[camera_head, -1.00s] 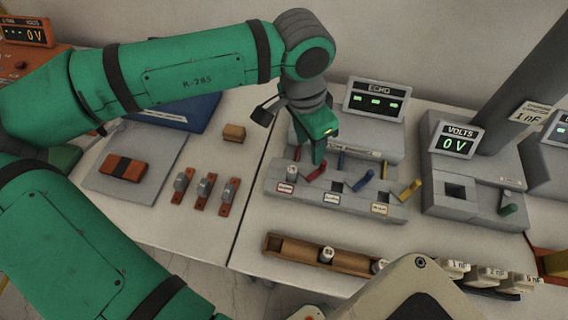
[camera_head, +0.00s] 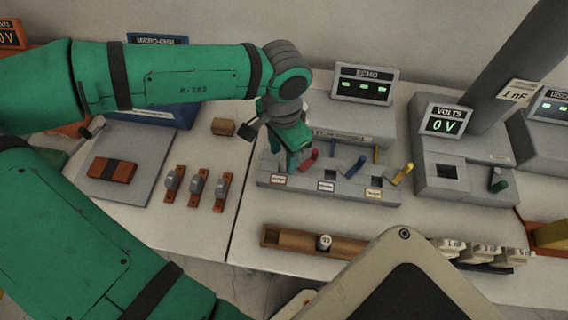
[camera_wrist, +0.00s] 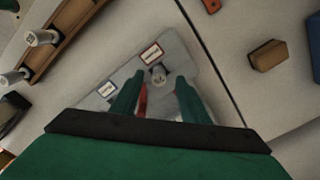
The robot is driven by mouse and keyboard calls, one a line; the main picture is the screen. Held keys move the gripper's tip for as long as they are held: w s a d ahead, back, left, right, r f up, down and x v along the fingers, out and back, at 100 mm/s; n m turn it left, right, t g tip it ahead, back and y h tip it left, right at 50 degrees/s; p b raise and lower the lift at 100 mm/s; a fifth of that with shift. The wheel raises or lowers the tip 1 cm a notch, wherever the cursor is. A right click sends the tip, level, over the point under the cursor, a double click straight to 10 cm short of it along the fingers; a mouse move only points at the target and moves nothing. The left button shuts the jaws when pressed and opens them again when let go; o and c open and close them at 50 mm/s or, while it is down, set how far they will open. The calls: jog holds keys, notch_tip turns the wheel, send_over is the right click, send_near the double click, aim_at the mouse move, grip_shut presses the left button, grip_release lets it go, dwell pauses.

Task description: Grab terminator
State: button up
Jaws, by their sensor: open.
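A small pale cylinder (camera_wrist: 158,75), which looks like a terminator, stands in the grey socket block (camera_head: 335,191) beside the red-framed label. My gripper (camera_wrist: 160,82) is open and points down at that end of the block, with the cylinder between and slightly beyond its fingertips in the wrist view. In the head view my gripper (camera_head: 292,160) hides this cylinder. A similar cylinder (camera_head: 325,242) stands in the wooden tray (camera_head: 285,239). The wrist view shows two cylinders in the tray, one upper (camera_wrist: 42,37) and one lower (camera_wrist: 14,77).
Red (camera_head: 309,160), blue (camera_head: 355,167) and yellow (camera_head: 403,174) levers rise from the block, the red one close to my gripper. The ECHO display (camera_head: 365,85) stands behind. A wooden block (camera_head: 223,126) and several red-based parts (camera_head: 196,188) lie to the left.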

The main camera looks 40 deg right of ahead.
aim_at(284, 160)
jog(key=shift+d+f, duration=0.1)
jog(key=shift+f, duration=1.45)
grip_shut()
